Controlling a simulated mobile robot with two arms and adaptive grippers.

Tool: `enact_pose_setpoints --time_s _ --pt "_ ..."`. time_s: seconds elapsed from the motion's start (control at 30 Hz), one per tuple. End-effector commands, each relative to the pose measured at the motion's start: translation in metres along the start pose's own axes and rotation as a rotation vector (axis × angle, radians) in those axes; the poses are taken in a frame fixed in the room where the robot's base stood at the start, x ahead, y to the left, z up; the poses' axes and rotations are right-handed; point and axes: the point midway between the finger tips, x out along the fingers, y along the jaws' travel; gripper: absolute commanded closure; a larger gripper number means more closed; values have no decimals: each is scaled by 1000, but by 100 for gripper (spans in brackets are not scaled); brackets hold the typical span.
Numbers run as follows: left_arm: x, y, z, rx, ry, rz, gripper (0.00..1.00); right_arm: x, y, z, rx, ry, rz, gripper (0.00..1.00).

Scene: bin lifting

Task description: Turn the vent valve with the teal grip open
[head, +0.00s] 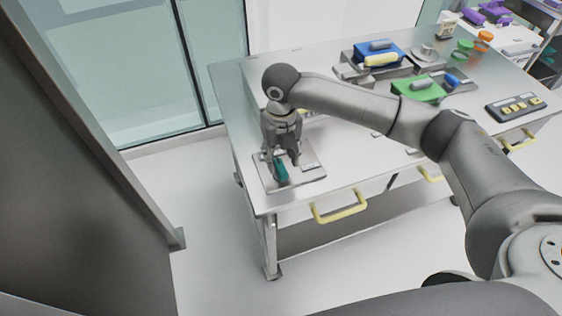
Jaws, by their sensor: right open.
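The teal grip (281,170) of the vent valve stands on a grey base plate (309,173) near the table's front left corner. My right gripper (283,163) points down over the plate, with its fingers around or right beside the teal grip. It is open. The gripper hides part of the valve, so I cannot tell whether a finger touches the grip. My left gripper is not in view.
The metal table (240,120) has yellow drawer handles (340,212) along its front. A tray with blue and green blocks (418,90) stands further back. A dark panel with yellow keys (516,107) lies at the right. A large grey surface fills the left side.

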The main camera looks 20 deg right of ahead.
Motion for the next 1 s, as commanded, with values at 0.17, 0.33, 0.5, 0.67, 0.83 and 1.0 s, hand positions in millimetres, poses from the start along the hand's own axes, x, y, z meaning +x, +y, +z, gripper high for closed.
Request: enact_pose_setpoints --time_s 0.17,0.33,0.5,0.67,0.83,1.0 --pt "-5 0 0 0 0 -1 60 25 0 -1 1 2 0 57" --pt "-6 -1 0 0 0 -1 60 34 0 0 1 -2 0 57" --pt "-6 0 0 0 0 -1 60 36 0 0 0 -2 0 57" --pt "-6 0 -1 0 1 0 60 36 0 0 0 -2 0 66" --pt "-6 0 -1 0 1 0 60 35 0 0 0 -2 0 88" --pt "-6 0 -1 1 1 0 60 35 0 0 1 -2 0 100"
